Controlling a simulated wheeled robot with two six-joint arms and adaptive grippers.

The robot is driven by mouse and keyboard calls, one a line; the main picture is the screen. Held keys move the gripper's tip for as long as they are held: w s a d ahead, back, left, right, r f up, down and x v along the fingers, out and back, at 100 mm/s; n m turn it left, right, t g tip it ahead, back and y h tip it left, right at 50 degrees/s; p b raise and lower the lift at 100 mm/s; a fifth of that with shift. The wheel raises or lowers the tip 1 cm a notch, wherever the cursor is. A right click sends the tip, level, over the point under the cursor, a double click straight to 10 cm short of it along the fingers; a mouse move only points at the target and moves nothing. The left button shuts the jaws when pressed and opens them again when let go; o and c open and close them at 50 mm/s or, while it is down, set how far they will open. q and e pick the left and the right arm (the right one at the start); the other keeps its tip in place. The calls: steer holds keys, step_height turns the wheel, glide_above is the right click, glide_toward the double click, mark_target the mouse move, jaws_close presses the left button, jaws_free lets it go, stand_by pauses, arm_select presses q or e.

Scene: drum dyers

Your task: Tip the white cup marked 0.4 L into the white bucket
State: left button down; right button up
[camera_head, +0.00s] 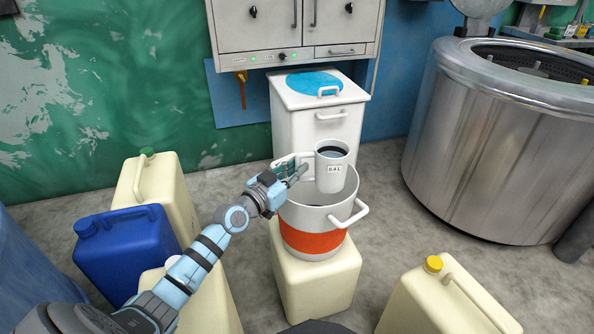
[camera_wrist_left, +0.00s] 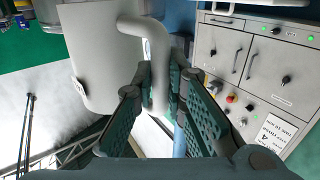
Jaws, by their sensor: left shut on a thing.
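The white cup marked 0.4 L (camera_head: 331,172) is upright above the white bucket and holds dark liquid. It also shows large in the left wrist view (camera_wrist_left: 98,55). My left gripper (camera_head: 296,172) is shut on the cup's handle, and its two fingers close around the handle in the left wrist view (camera_wrist_left: 160,85). The white bucket (camera_head: 318,216) has an orange-red band and side handles. It stands on a cream canister (camera_head: 315,280) below the cup. The cup hides part of the bucket's opening. My right gripper is not in view.
A blue canister (camera_head: 125,250) and a cream canister with a green cap (camera_head: 160,190) stand at left. A cream canister with a yellow cap (camera_head: 440,300) is at lower right. A large steel drum (camera_head: 490,140) stands right, a white cabinet (camera_head: 320,115) behind.

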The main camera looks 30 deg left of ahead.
mark_target(304, 180)
arm_select(q)
steer(key=shift+h+b, duration=0.3)
steer(key=shift+b, duration=0.35)
steer(key=shift+r, duration=0.1)
steer(key=d+n+p, duration=0.1)
steer(key=n+p, duration=0.1)
steer(key=s+n+g+p, duration=0.1)
steer(key=p, duration=0.2)
steer(key=d+f+n+p, duration=0.1)
steer(key=n+p, duration=0.1)
steer(key=shift+s+d+n+g, duration=0.15)
steer(key=shift+d+n+g, duration=0.15)
steer(key=shift+g, duration=0.1)
steer(key=shift+s+d+f+n+h, duration=0.1)
steer(key=shift+d+f+n+h, duration=0.1)
steer(key=shift+f+n+h, duration=0.15)
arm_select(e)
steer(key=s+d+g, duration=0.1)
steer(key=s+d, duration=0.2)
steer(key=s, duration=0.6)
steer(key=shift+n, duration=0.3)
arm_select(q)
steer(key=shift+p, duration=0.35)
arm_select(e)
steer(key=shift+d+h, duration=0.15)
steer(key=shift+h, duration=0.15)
